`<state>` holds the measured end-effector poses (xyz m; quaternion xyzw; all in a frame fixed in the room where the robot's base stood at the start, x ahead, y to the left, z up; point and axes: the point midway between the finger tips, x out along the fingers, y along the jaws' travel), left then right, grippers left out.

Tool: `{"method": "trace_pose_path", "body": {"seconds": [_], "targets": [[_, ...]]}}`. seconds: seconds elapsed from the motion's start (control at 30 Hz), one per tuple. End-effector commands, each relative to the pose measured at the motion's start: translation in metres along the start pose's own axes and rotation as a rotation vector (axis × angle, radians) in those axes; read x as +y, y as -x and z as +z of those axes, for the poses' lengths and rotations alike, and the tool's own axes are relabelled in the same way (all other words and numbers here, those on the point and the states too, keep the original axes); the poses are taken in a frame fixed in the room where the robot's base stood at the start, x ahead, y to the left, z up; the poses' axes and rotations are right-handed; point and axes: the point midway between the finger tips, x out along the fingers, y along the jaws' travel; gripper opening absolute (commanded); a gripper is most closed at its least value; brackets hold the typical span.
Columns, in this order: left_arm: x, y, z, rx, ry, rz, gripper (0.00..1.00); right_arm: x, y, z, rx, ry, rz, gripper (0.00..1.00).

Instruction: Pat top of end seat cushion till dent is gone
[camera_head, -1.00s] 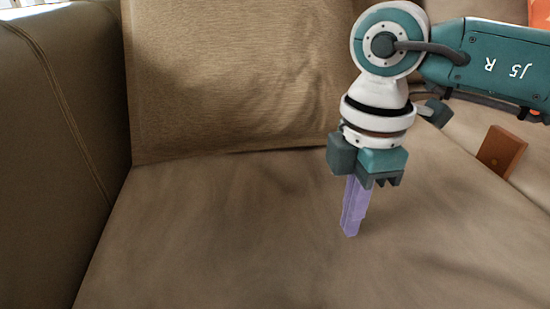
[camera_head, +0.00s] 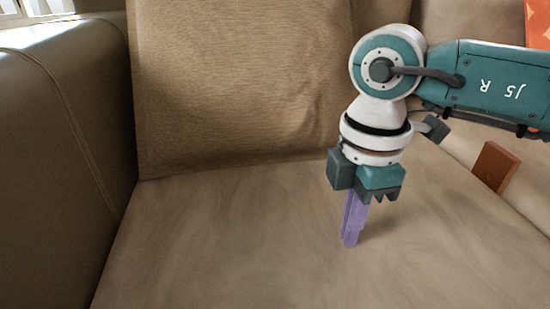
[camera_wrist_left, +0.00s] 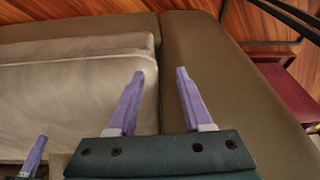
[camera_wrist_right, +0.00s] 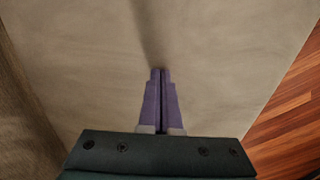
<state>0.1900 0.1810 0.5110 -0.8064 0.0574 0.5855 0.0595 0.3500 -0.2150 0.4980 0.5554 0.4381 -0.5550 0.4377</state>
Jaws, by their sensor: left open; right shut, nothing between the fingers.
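The end seat cushion (camera_head: 220,240) is tan and fills the lower head view, beside the sofa arm. Its top looks mostly smooth there, with faint streaky shading. My right gripper (camera_head: 348,243) is shut and empty, pointing down with its purple fingertips at or just above the cushion top; I cannot tell if they touch. In the right wrist view the shut fingers (camera_wrist_right: 161,72) meet a dark shadow or crease running up the cushion (camera_wrist_right: 80,60). My left gripper (camera_wrist_left: 160,74) is open and empty, over the sofa's edge in the left wrist view.
The sofa arm (camera_head: 60,130) bounds the cushion on the left, and a back cushion (camera_head: 230,80) stands behind. A brown block (camera_head: 497,166) and an orange pillow (camera_head: 538,24) lie to the right. Wooden floor (camera_wrist_right: 290,125) shows beyond the cushion's edge in the right wrist view.

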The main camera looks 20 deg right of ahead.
Motion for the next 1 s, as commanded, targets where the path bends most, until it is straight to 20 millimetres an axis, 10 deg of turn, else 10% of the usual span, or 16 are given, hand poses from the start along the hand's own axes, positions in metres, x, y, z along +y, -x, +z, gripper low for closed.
{"method": "trace_pose_path", "body": {"seconds": [0.7, 1.0], "targets": [[-0.002, -0.02, 0.007, -0.003, -0.009, -0.007, 0.5, -0.001, -0.029, 0.001, -0.003, -0.002, -0.002, 0.0], [-0.002, 0.012, -0.003, -0.004, -0.005, -0.004, 0.5, -0.001, 0.002, 0.001, -0.003, -0.001, -0.001, 0.0]]}}
